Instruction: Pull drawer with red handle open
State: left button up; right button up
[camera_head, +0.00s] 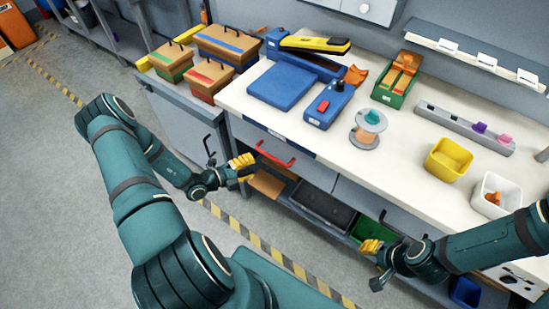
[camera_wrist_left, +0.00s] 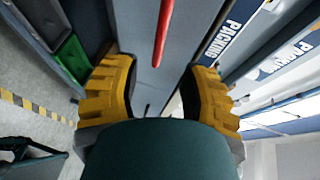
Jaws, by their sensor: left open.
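The red handle (camera_head: 274,154) is a bar on the front of a grey drawer (camera_head: 252,135) under the white worktop. My left gripper (camera_head: 246,167), with yellow fingers, is open just left of the handle in the head view. In the left wrist view the red handle (camera_wrist_left: 163,30) runs up and down ahead of the gap between the open fingers (camera_wrist_left: 160,85). The fingers look apart from it. The drawer face looks flush with the bench front. My right gripper (camera_head: 371,247) is by the bench front at lower right, and its opening is too small to tell.
A green bin (camera_head: 367,230) and a dark tray (camera_head: 325,205) sit on the shelf below the drawers. The white worktop (camera_head: 310,150) above holds a blue device (camera_head: 329,103), a spool (camera_head: 368,128) and a yellow bin (camera_head: 448,160). The floor left of the bench is clear.

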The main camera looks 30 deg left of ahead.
aim_at(271, 158)
pick_arm(q)
jog(key=x, duration=0.9)
jog(key=shift+w+d+b, duration=0.1)
jog(key=shift+b, duration=0.2)
grip_shut()
